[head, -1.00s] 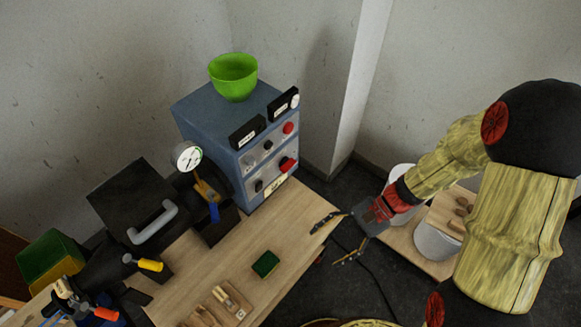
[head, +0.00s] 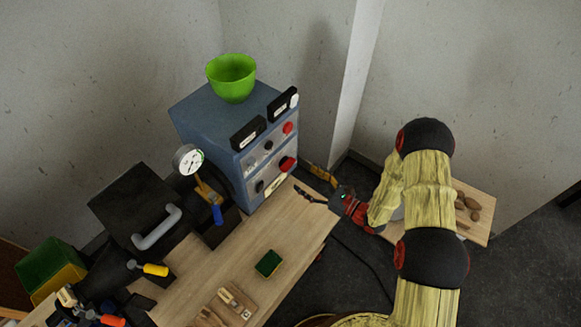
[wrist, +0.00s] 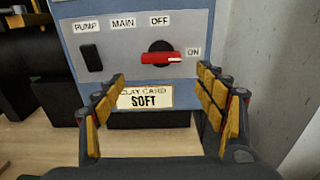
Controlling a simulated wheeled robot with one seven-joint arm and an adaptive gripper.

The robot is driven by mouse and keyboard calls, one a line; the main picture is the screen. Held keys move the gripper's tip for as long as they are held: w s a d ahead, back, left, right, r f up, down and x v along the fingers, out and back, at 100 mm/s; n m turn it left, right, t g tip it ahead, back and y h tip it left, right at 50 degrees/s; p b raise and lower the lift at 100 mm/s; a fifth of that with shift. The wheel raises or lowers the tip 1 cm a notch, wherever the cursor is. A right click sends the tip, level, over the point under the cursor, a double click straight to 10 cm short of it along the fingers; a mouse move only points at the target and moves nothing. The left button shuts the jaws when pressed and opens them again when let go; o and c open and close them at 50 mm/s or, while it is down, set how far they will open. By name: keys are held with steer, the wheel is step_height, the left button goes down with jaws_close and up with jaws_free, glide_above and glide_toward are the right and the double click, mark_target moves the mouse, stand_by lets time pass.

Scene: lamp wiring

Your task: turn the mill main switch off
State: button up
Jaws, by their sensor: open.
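The main switch (wrist: 162,58) is a round black rotary with a red handle on a grey panel, under the labels MAIN and OFF. Its red handle points right, towards the ON label (wrist: 193,51). OFF is printed above it. In the head view the red switch (head: 287,164) sits low on the front of the blue cabinet (head: 215,135). My gripper (head: 303,178) is open and empty in front of the cabinet. In the wrist view its fingers (wrist: 162,86) stand left and right, below the switch and apart from it.
A black PUMP rocker (wrist: 91,57) is left of the switch. A card reading SOFT (wrist: 145,98) is below. A green bowl (head: 231,77) stands on the cabinet. A wall corner is close on the right. A sponge (head: 268,263) lies on the wooden bench (head: 225,260).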

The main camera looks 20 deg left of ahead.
mark_target(291, 167)
steer(key=x, duration=0.7)
steer(key=shift+w+a+r+b, duration=0.25)
steer(key=shift+a+r+b, duration=0.05)
steer(key=shift+r+b, duration=0.05)
steer(key=shift+c, duration=1.2)
steer(key=c, duration=0.9)
